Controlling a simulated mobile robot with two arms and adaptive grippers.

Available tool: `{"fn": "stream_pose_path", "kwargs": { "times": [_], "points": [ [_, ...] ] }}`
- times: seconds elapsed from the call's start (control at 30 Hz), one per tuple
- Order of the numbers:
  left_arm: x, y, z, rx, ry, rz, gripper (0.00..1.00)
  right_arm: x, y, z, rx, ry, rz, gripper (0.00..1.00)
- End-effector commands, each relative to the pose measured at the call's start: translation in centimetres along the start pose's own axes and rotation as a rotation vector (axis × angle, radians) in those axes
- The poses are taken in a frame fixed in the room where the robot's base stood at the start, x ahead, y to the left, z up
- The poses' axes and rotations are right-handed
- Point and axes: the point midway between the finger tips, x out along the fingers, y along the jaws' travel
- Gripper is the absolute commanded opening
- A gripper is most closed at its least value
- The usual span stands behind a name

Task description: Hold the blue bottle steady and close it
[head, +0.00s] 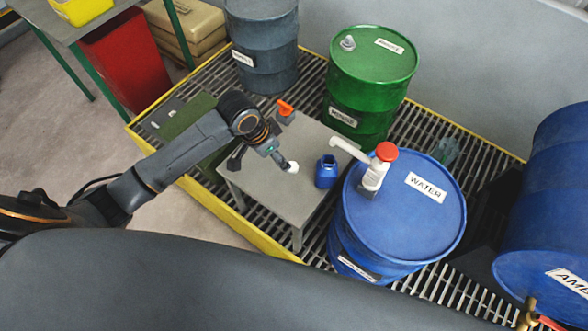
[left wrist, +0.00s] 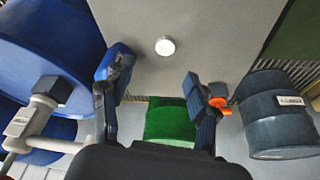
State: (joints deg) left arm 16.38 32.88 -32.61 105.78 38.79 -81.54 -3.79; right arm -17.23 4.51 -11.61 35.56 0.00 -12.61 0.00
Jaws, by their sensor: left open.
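The blue bottle (head: 326,174) stands upright on the grey table, with a dark open mouth at its top. In the left wrist view the blue bottle (left wrist: 119,60) is at the upper left, partly behind one finger. A white round cap (head: 292,167) lies on the table to the left of the bottle; it also shows in the left wrist view (left wrist: 165,46), apart from the fingers. My left gripper (head: 262,160) is above the table beside the cap. In the left wrist view its fingers (left wrist: 150,88) are spread and empty. My right gripper is not in view.
The grey table (head: 255,185) stands on a yellow-edged grating. A blue water drum (head: 430,220) with a white, red-topped pump (head: 376,172) stands close right of the bottle. A green drum (head: 372,75) is behind. An orange-and-grey object (head: 286,110) sits at the table's back.

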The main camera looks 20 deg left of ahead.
Motion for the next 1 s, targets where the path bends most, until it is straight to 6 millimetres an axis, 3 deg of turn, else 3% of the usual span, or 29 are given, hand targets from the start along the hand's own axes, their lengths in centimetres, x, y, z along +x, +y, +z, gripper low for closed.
{"fn": "stream_pose_path", "kwargs": {
  "times": [0.1,0.27,0.6,0.77,1.0],
  "points": [
    [-1.2,-1.3,-0.5,0.027,-0.018,-0.004,0.59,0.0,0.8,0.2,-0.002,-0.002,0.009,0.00],
    [-1.8,-1.8,-0.7,0.039,-0.029,-0.001,0.59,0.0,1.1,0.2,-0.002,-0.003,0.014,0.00],
    [-1.7,-1.7,-0.7,0.039,-0.029,0.001,0.59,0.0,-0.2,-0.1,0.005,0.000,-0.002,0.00],
    [0.2,-1.6,-0.7,0.037,-0.030,0.005,0.59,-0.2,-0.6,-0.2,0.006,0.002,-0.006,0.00],
    [4.9,-1.6,-0.6,0.037,-0.030,0.003,0.59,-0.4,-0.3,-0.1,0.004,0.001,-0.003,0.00]
  ]
}}
